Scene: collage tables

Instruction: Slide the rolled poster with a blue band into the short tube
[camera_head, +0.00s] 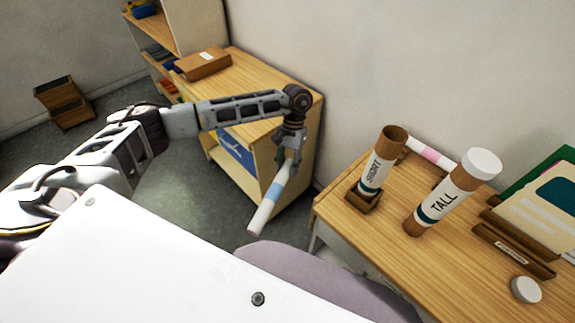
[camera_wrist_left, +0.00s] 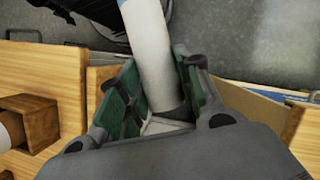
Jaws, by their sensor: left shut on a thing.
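The rolled poster with a blue band (camera_head: 273,193) is white and hangs tilted from my left gripper (camera_head: 291,145), its lower end over open floor. The left wrist view shows the poster (camera_wrist_left: 152,45) between the two fingers of my left gripper (camera_wrist_left: 155,95), which is shut on it. The short tube (camera_head: 376,165), brown with a white "SHORT" label and open at the top, stands upright in a small wooden holder (camera_head: 363,198) on the right table, to the right of the gripper and apart from it. My right gripper is not in view.
The tall tube (camera_head: 448,195) with a white cap stands beside the short tube. A poster with a pink band (camera_head: 430,154) lies behind them. A loose white cap (camera_head: 525,289) and a wooden rack (camera_head: 512,247) with folders are on the right table (camera_head: 400,262). A low cabinet (camera_head: 262,68) stands behind my left arm.

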